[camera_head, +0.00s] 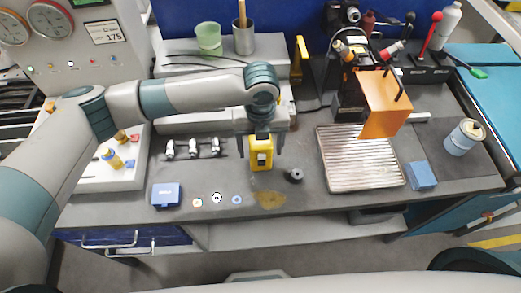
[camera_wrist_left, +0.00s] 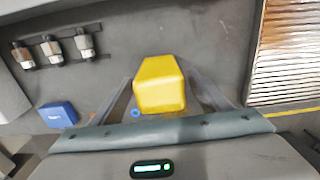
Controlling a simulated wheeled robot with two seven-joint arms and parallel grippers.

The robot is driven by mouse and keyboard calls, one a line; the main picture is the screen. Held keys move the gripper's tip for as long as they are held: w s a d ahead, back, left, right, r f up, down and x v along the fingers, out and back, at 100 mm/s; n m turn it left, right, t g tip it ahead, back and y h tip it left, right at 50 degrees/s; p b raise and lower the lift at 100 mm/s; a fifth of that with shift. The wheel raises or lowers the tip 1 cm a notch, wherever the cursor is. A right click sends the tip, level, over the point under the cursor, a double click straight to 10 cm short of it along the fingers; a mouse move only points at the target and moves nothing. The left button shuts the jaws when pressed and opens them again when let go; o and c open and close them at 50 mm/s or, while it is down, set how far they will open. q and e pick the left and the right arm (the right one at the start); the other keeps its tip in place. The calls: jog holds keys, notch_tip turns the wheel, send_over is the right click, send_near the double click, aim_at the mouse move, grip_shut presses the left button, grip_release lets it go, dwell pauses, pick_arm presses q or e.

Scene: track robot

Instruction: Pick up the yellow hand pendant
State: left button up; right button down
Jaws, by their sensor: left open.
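The yellow hand pendant (camera_head: 261,153) is at the middle of the grey workbench, with a small dark patch on its face. My left gripper (camera_head: 260,147) reaches over it from above, with one finger on each side. In the left wrist view the pendant (camera_wrist_left: 160,86) is a plain yellow block between the spread fingers of the left gripper (camera_wrist_left: 163,92). The fingers are open, and gaps show on both sides of the pendant. Whether its underside touches the bench is hidden. My right gripper is not in view.
A ribbed metal plate (camera_head: 358,160) and an orange guard (camera_head: 383,103) are to the right. A blue box (camera_head: 167,195) and small rings lie at the front left. Several metal fittings (camera_head: 193,149) are left of the pendant; a dark knob (camera_head: 294,175) is close on its right.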

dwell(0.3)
pick_arm(q)
jog(key=c, duration=1.3)
jog(key=shift+r, duration=0.1)
jog(key=shift+r+b, duration=0.4)
jog(key=r, duration=0.1)
jog(key=r+b, duration=0.1)
jog(key=r, duration=0.1)
jog(key=shift+s+d+r+b, duration=0.15)
jog(key=shift+d+b, duration=0.15)
jog(key=shift+b, duration=0.1)
jog(key=shift+s+d+r+b, duration=0.6)
jog(key=shift+s+d+r, duration=0.55)
jog(key=shift+d, duration=0.35)
jog(key=shift+s+d+r+b, duration=0.65)
jog(key=shift+s+d+r, duration=0.4)
jog(key=shift+d, duration=0.45)
jog(key=shift+s+d+r+b, duration=0.6)
jog(key=shift+s+d+r, duration=0.55)
jog(key=shift+d, duration=0.35)
jog(key=shift+w+a, duration=0.1)
jog(key=shift+w, duration=0.1)
